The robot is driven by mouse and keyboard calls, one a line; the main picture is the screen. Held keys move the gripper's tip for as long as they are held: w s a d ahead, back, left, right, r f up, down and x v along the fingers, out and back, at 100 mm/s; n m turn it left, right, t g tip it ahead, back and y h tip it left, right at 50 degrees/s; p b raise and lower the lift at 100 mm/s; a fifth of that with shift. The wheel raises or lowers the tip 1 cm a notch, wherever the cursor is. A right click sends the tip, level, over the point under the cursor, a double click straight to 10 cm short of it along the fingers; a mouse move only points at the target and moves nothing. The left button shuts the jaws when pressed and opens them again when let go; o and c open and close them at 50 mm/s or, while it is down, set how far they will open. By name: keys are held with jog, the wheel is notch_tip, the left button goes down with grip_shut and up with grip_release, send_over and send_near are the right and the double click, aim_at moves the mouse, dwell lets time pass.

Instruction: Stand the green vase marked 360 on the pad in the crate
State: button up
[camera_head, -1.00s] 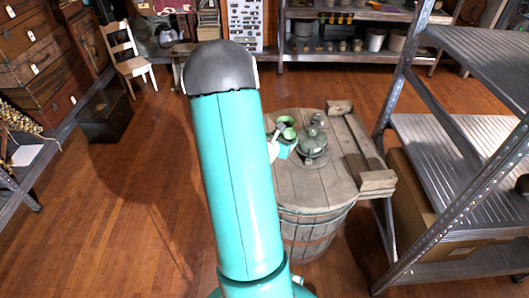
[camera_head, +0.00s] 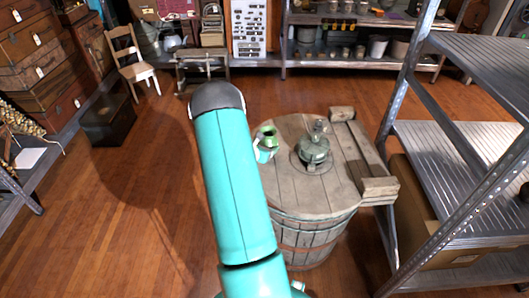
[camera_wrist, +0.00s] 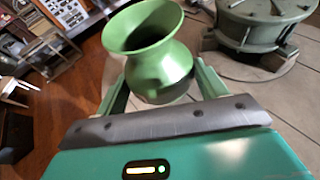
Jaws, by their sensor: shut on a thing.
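A green vase (camera_wrist: 150,65) with a wide flared rim is held between the two fingers of my gripper (camera_wrist: 160,88) in the wrist view. Its mouth points to the upper left in that view. The vase (camera_head: 268,134) also shows small in the head view, over the left side of the wooden tub's lid. My arm partly hides my gripper (camera_head: 263,153) there. I cannot tell the gap between the vase and the lid. No 360 mark is readable. I make out no crate with a pad.
The round wooden tub (camera_head: 318,195) bears a grey-green metal device (camera_head: 313,148), close right of the vase. A metal shelf (camera_head: 465,150) stands at the right. A chair (camera_head: 132,60) and dark chest (camera_head: 108,118) stand at the left. The floor between is clear.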

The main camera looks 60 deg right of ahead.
jog(key=shift+w+f, duration=0.2)
jog(key=shift+f, duration=1.6)
jog(key=shift+d, duration=0.1)
jog(key=shift+f, duration=0.2)
jog(key=o, duration=1.1)
jog(key=shift+o, duration=0.2)
jog(key=shift+r, duration=0.25)
jog(key=v, duration=1.2)
